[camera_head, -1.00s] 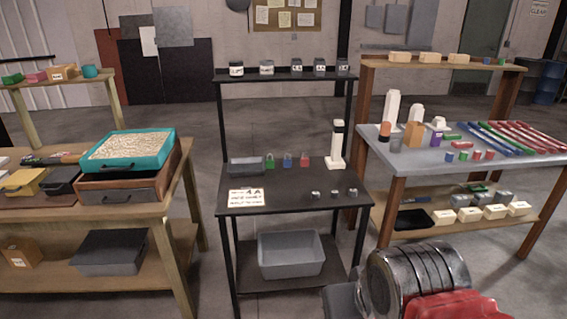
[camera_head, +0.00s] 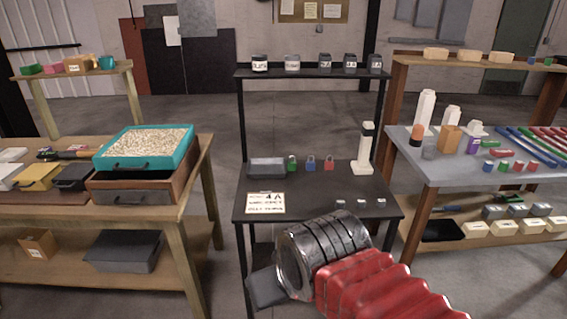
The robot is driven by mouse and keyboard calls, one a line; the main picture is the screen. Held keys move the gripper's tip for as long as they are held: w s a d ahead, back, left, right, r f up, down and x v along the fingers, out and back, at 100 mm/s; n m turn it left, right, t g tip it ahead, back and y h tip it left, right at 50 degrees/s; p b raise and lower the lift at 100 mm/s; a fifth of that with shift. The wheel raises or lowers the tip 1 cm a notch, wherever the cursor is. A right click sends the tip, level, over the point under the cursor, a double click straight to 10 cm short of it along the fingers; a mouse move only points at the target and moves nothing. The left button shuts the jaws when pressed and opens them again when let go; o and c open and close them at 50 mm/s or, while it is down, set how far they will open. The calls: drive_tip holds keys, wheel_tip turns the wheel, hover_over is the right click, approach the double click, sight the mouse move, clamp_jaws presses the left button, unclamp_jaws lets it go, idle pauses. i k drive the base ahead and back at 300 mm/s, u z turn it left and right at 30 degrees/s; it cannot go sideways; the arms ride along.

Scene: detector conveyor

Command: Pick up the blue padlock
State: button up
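The blue padlock (camera_head: 311,164) stands on the black table (camera_head: 290,200) in the middle of the view, between a green padlock (camera_head: 292,163) and a red padlock (camera_head: 328,163). It looks small and upright, with its shackle on top. My arm, with a dark ribbed part and a red part, reaches in from the lower right and covers the table's lower front. My gripper's fingertips cannot be made out, so I cannot see whether it is open or shut. No part of my arm overlaps the blue padlock.
A grey tray (camera_head: 266,168) sits left of the padlocks, and a white upright device (camera_head: 365,149) stands right. A labelled card (camera_head: 265,202) and small metal pieces (camera_head: 362,203) lie in front. Wooden tables flank both sides, with a floor gap at left.

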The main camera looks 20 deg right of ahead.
sight(310, 165)
drive_tip(key=u, duration=0.25)
drive_tip(key=i, duration=1.6)
drive_tip(key=z, duration=0.45)
